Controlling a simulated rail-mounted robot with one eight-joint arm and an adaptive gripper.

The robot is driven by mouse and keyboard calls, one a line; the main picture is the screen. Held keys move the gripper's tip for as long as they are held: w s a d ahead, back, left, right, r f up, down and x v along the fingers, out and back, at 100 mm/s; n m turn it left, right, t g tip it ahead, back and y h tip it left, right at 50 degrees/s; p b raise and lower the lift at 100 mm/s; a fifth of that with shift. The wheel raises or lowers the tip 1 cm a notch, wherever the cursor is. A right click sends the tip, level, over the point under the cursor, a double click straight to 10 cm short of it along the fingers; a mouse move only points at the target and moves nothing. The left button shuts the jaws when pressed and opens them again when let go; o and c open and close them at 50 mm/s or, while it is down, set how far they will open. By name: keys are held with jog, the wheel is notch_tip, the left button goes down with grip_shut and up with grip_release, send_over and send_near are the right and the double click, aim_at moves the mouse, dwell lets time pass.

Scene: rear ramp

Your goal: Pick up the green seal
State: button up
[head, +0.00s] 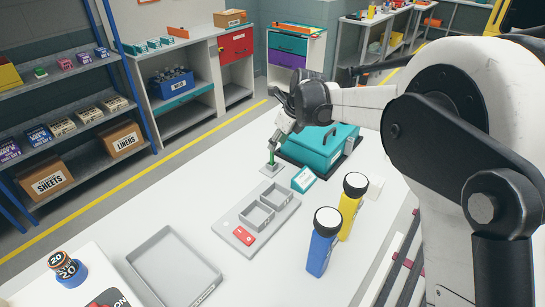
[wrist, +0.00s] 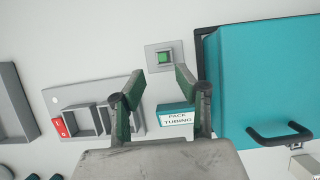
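The green seal (wrist: 163,57) shows as a small green square on a grey square plate (wrist: 151,57) in the wrist view. In the head view the green seal (head: 271,158) stands on the plate on the white table, close under my gripper (head: 275,144). In the wrist view my gripper (wrist: 160,76) is open, with nothing between its two fingers. The seal lies just beyond the fingertips, between their lines. Whether a finger touches it I cannot tell.
A teal case (head: 318,147) with a black handle stands right of the seal. A teal "Pack Tubing" label block (head: 303,178) and a grey tray (head: 262,212) with square frames and a red tag are nearer. Blue (head: 322,245) and yellow (head: 351,207) bottles stand in front. An empty grey tray (head: 172,265) lies left.

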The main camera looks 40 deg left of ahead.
aim_at(272, 157)
jog(key=shift+w+a+p+x, duration=0.15)
jog(key=shift+p+x, duration=0.15)
jog(key=shift+x, duration=1.3)
jog(key=shift+w+a+p+x, duration=0.15)
jog(key=shift+p+x, duration=0.1)
jog(key=shift+x, duration=1.4)
jog(key=shift+r, duration=0.1)
jog(key=shift+c, duration=0.3)
grip_shut()
